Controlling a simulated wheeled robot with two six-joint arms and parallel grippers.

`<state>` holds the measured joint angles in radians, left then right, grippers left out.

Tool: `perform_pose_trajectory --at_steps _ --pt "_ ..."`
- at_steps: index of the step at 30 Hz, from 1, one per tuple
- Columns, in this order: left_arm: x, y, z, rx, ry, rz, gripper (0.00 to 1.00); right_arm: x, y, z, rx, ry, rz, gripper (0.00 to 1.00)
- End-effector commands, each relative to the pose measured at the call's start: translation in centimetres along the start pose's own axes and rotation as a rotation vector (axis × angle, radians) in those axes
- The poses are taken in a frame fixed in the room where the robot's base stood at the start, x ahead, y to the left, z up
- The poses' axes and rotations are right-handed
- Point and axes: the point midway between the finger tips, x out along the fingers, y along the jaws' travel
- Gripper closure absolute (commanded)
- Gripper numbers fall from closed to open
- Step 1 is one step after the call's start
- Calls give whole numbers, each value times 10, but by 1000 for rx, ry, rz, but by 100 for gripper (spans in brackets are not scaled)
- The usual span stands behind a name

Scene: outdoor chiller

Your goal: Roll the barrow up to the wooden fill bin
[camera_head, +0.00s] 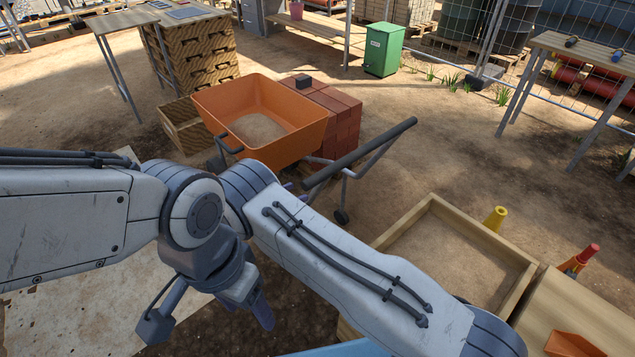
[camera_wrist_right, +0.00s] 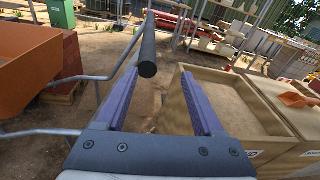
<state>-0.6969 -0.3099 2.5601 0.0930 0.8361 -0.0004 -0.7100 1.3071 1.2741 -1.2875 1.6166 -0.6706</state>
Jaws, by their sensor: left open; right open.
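The orange barrow (camera_head: 312,118) stands left of centre in the head view, with sand-coloured material in its tray. Its dark handle grip (camera_head: 375,143) points up to the right. The wooden fill bin (camera_head: 512,292) is an open, low wooden box to the right, apart from the barrow; it also shows in the right wrist view (camera_wrist_right: 235,125). My right gripper (camera_wrist_right: 158,78) is open, with the end of the handle grip showing between its fingers; contact cannot be told. In the head view my forearm mostly hides it. My left gripper (camera_head: 253,308) is open and empty at the lower left.
A red brick stack (camera_head: 345,125) stands right behind the barrow. A wooden crate (camera_head: 185,128) is at its left. A yellow cone (camera_head: 495,219) stands by the bin's far edge. A green box (camera_head: 383,50) and tables are farther back. Bare ground lies right of the handle.

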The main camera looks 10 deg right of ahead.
Motion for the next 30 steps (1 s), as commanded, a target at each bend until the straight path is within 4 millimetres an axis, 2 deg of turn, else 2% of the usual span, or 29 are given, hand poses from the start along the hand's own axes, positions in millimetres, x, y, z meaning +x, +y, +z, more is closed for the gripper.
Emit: perform_pose_trajectory --at_steps 1,4,9,13,24,30 --pt "3 0 0 0 0 0 33 2 5 -10 -22 -35 13 31" --pt "4 0 0 0 0 0 33 3 11 -18 -51 -87 31 31" --pt "2 0 0 0 0 0 33 2 17 -16 -71 -125 55 31" --pt "-1 0 0 0 0 0 33 11 17 -14 -70 -123 54 31" --pt "-16 1 -1 0 0 0 33 76 20 -6 -70 -120 51 31" --pt "-20 1 -1 0 0 0 33 100 22 -4 -69 -120 53 31"
